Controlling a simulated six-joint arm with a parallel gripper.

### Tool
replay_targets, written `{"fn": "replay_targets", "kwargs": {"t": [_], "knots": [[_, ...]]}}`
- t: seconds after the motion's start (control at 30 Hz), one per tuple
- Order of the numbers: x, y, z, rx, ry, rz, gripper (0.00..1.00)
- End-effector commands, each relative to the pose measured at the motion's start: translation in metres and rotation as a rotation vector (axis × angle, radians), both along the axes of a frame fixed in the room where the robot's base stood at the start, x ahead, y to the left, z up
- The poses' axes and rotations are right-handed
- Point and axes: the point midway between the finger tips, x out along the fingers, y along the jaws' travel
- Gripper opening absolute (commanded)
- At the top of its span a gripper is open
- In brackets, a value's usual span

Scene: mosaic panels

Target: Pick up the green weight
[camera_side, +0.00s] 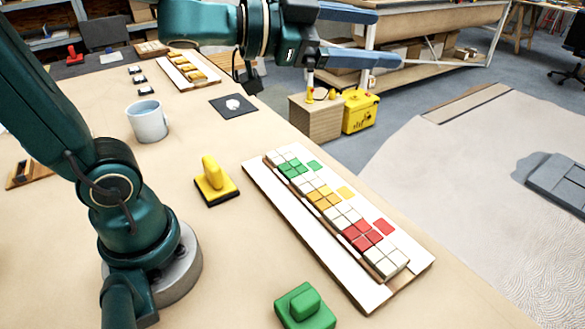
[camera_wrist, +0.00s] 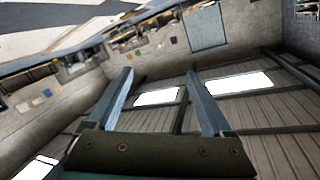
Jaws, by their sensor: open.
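The green weight (camera_side: 304,307) sits on the table at the bottom of the side view, with a block-shaped grip on top of a flat base. Its lower edge is cut off by the frame. My gripper (camera_side: 388,40) is high above the far side of the table, pointing right, well apart from the green weight. Its two blue-grey fingers are spread and empty. In the wrist view the fingers (camera_wrist: 160,86) are apart with nothing between them, and the camera faces the walls and ceiling. The green weight does not show there.
A yellow weight (camera_side: 214,182) stands mid-table. A white panel (camera_side: 263,187) with white, green, yellow and red tiles lies along the right table edge. A mug (camera_side: 147,121), a black card (camera_side: 233,105) and another tile board (camera_side: 170,67) are farther back. The table left of the green weight looks clear.

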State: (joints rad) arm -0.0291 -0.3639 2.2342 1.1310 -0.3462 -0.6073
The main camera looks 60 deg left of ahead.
Motion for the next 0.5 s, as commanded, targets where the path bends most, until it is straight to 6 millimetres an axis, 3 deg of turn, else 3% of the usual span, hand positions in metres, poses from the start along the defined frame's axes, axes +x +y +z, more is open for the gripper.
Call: {"fn": "replay_targets", "kwargs": {"t": [0.1, 0.2, 0.33, 0.5], "knots": [[-0.016, -0.045, -0.018, 0.01, 0.03, -0.284, 0.85], [-0.044, -0.075, -0.038, 0.005, 0.101, -0.512, 0.85], [-0.083, -0.096, -0.059, -0.014, 0.219, -0.748, 0.85], [-0.134, -0.105, -0.08, -0.043, 0.391, -0.985, 0.85]]}}
